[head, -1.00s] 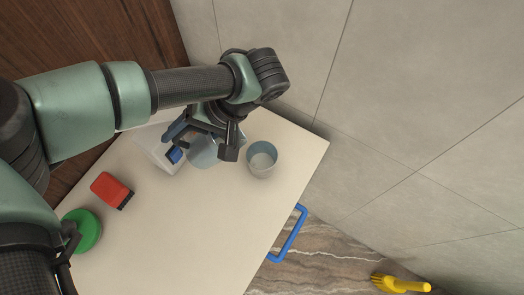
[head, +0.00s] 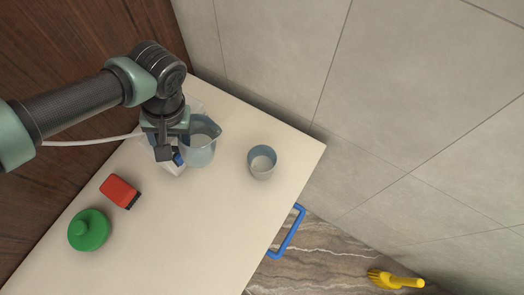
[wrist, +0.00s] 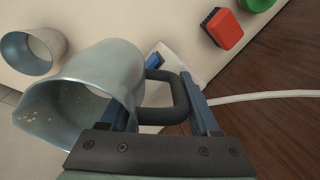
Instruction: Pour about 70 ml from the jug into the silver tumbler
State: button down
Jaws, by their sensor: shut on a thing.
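The jug (head: 201,152) is a blue-grey, see-through vessel with a spout and a dark handle. It also shows large in the wrist view (wrist: 92,95), with its handle (wrist: 172,98) between my gripper's fingers. My gripper (head: 168,156) is shut on the handle, at the jug's left in the head view. The jug looks close to upright; whether it touches the counter I cannot tell. The silver tumbler (head: 262,161) stands upright to the right of the jug, apart from it. It also shows at upper left in the wrist view (wrist: 34,50). The liquid level in either is unclear.
A white object (head: 172,168), partly hidden, stands behind my gripper, with a pale cable leading left. A red block-like item (head: 119,190) and a green round lidded item (head: 88,230) lie at left. The counter (head: 205,235) is clear in front. A blue handle (head: 287,232) juts from its edge.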

jog(key=shift+a+r+h+p, duration=0.25)
jog(key=shift+r+h+p, duration=0.15)
jog(key=shift+h, duration=0.25)
jog(key=shift+a+r+h+p, duration=0.2)
jog(key=shift+r+h+p, duration=0.2)
jog(key=shift+h, duration=0.25)
dwell(1.9)
